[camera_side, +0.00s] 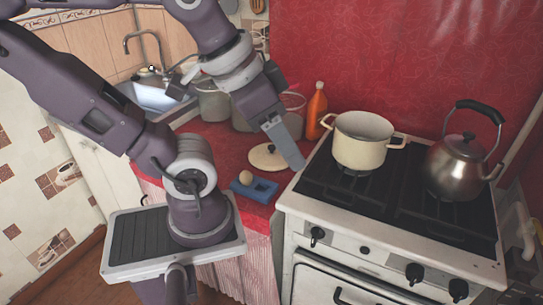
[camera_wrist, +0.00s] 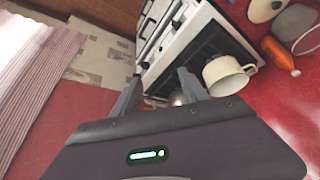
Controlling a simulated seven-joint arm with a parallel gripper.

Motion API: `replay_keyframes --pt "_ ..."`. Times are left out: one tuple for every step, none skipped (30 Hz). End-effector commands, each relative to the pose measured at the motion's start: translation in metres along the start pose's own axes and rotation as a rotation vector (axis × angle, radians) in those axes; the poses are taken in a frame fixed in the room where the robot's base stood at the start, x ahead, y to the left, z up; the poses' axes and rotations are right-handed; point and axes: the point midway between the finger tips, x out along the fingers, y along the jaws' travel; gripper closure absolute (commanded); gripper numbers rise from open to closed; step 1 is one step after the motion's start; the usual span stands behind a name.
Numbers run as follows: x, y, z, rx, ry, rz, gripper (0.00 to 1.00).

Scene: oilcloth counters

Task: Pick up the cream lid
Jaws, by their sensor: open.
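The lid is off to the right of the fingers there.
A cream pot (camera_side: 361,147) and a steel kettle (camera_side: 456,168) stand on the stove (camera_side: 395,243). An orange bottle (camera_side: 316,112) and jars (camera_side: 213,104) stand behind the lid. A blue block (camera_side: 262,191) and a pale egg-like ball (camera_side: 245,177) are in front of it.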

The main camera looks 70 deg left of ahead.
Motion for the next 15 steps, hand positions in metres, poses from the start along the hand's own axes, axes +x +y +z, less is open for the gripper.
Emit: replay_keyframes --pt "-0.010 0.000 -0.007 0.000 0.007 0.000 0.48" --pt "-0.018 0.000 -0.011 0.000 0.008 0.000 0.48" --pt "-0.029 0.000 -0.017 0.000 0.008 0.000 0.48" --pt "-0.037 0.000 -0.021 0.000 0.008 0.000 0.48" --pt "-0.036 0.002 -0.032 -0.018 0.016 0.028 0.48" --pt "-0.029 0.006 -0.053 -0.055 0.043 0.077 0.48" --pt "-0.025 0.006 -0.069 -0.085 0.069 0.107 0.48" --pt "-0.022 0.005 -0.085 -0.116 0.096 0.131 0.48" --pt "-0.017 0.002 -0.107 -0.164 0.136 0.158 0.48" --pt "-0.013 -0.003 -0.124 -0.204 0.166 0.172 0.48" --pt "-0.008 -0.010 -0.142 -0.246 0.199 0.181 0.48" --pt "-0.001 -0.024 -0.165 -0.309 0.243 0.182 0.48" --pt "0.005 -0.037 -0.182 -0.360 0.278 0.175 0.48" --pt "0.011 -0.052 -0.197 -0.411 0.312 0.159 0.48" --pt "0.021 -0.076 -0.215 -0.479 0.355 0.127 0.48"
